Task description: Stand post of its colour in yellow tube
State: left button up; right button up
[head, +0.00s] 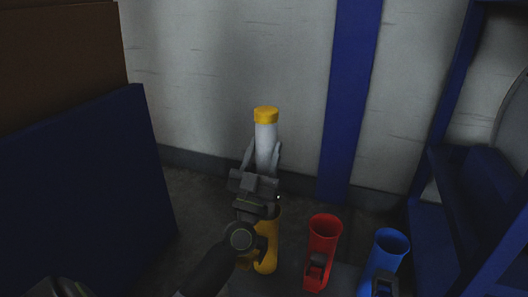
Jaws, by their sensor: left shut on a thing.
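A white post with a yellow cap (266,116) stands upright, a little tilted, in the head view. My left gripper (262,165) is shut on the post's white shaft below the cap. The yellow tube (268,250) is directly below the gripper in the picture, partly hidden by my left arm. The post's lower end is hidden behind the gripper, so I cannot tell whether it is inside the tube or above it. My right gripper is not in view.
A red tube (323,243) and a blue tube (387,252) stand open-topped to the right of the yellow one. A dark blue panel (85,190) fills the left. A blue upright (349,100) stands against the grey wall behind. Blue shelving (446,170) is at the right.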

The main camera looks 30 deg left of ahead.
pick_arm(q)
jog(key=shift+f+b, duration=0.45)
jog(key=shift+f, duration=0.1)
jog(key=o, duration=1.3)
jog(key=shift+o, duration=0.7)
jog(key=b+v, duration=0.3)
jog(key=v, duration=0.3)
jog(key=shift+s+f, duration=0.2)
jog(key=shift+f, duration=0.15)
jog(key=shift+s+d+f, duration=0.1)
jog(key=shift+s+f, duration=0.05)
jog(key=shift+s, duration=0.25)
